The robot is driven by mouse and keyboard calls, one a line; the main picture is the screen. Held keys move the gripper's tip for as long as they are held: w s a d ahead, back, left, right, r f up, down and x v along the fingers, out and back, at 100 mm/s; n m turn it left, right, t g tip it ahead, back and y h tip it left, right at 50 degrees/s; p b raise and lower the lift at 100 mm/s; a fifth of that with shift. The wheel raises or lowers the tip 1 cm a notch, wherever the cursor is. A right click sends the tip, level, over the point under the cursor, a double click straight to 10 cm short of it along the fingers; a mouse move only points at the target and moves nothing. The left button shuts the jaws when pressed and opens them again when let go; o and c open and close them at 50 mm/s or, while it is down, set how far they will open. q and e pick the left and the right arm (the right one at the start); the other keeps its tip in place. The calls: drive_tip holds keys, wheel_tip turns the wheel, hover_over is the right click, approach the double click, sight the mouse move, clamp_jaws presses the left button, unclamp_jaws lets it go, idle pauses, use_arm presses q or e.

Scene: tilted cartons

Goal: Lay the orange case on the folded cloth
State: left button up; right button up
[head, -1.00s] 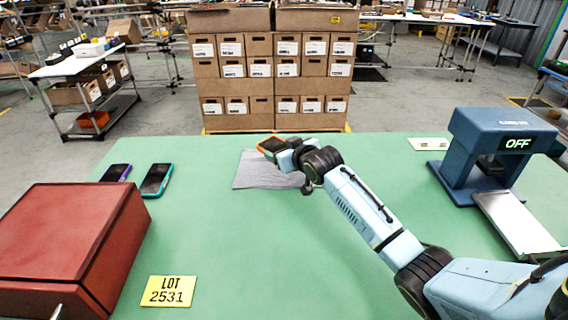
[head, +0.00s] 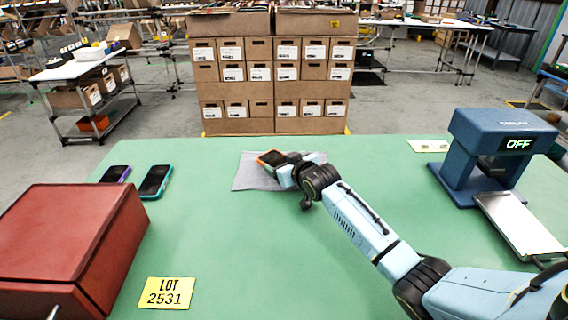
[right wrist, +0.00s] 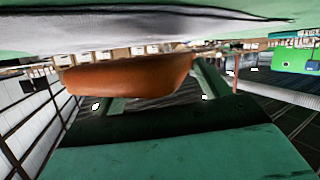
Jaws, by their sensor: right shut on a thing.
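The orange case (head: 271,158), with a dark face, is held at the tip of my right arm over the grey folded cloth (head: 248,178). My right gripper (head: 290,166) is shut on the case. In the right wrist view the orange case (right wrist: 130,78) lies between the fingers, close to the cloth (right wrist: 130,38). I cannot tell whether the case touches the cloth. My gripper and arm hide the cloth's right part. My left gripper is not in view.
Two phone-like devices, purple-edged (head: 115,174) and teal-edged (head: 156,181), lie left on the green table (head: 230,240). A blue machine (head: 490,150) reading OFF stands right.

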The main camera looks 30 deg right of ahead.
drive_tip(key=o, duration=1.1)
drive_tip(key=shift+s+f, duration=0.1)
drive_tip(key=shift+f, duration=0.3)
drive_tip(key=o, duration=0.5)
drive_tip(key=shift+a+f, duration=0.1)
drive_tip(key=shift+f, duration=0.05)
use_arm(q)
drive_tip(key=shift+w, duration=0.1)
use_arm(e)
drive_tip(key=shift+s+f, duration=0.1)
drive_tip(key=shift+r, duration=0.4)
drive_tip(key=shift+s+r+p, duration=0.2)
drive_tip(key=shift+r+p, duration=0.05)
drive_tip(key=shift+p, duration=0.1)
drive_tip(key=v, duration=0.3)
drive_tip(key=p+v, duration=0.1)
drive_tip(key=v, duration=0.2)
drive_tip(key=p+v, duration=0.1)
drive_tip(key=v, duration=0.3)
drive_tip(key=shift+w+r, duration=0.1)
drive_tip(key=shift+r, duration=0.3)
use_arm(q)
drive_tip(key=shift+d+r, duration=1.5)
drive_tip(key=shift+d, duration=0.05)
use_arm(e)
drive_tip(key=shift+s+r, duration=0.25)
drive_tip(key=shift+s, duration=0.35)
